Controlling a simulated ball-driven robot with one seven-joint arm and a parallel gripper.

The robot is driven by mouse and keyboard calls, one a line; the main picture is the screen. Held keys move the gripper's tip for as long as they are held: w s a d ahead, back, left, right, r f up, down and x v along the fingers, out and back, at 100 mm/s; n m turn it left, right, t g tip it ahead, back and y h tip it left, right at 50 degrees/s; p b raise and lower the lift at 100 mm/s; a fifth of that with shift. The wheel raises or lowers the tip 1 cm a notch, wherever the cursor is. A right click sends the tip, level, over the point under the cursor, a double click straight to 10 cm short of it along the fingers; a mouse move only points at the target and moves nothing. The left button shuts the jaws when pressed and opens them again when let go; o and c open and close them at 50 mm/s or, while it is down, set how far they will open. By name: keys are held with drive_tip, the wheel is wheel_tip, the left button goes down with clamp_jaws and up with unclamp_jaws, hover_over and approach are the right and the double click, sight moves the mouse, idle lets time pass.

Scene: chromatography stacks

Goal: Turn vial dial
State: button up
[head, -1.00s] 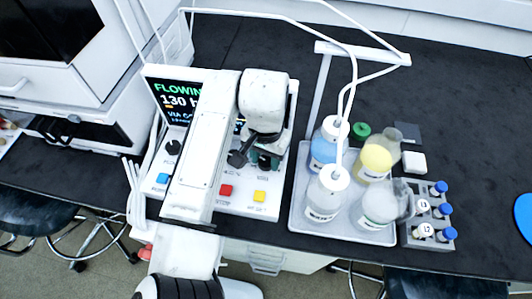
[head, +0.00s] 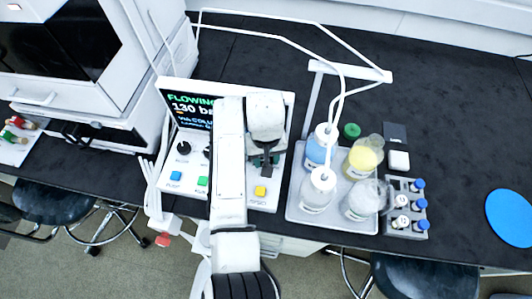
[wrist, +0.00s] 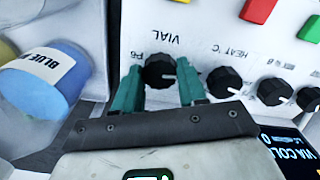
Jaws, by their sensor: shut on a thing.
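The vial dial (wrist: 159,72) is a black round knob with a white mark, under the word VIAL on the white panel, which shows upside down in the wrist view. My gripper (wrist: 160,76) has its two teal fingers on either side of this dial and is shut on it. In the head view my gripper (head: 265,160) is at the right part of the white control unit (head: 283,180), and it hides the dial. The unit's screen (head: 188,110) reads FLOWING and 130, partly covered by my arm.
Other black dials, such as the heat dial (wrist: 224,82), sit close beside. A yellow button (head: 260,190) lies below my gripper. A tray (head: 340,222) of bottles stands just right of the unit, with a vial rack (head: 393,230) beyond. Tubing arches overhead.

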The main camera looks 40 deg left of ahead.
idle(0.3)
drive_tip(key=o, duration=1.1)
drive_tip(key=shift+c, duration=0.2)
wheel_tip(320, 180, up, 11)
drive_tip(key=shift+f, duration=0.15)
idle(0.3)
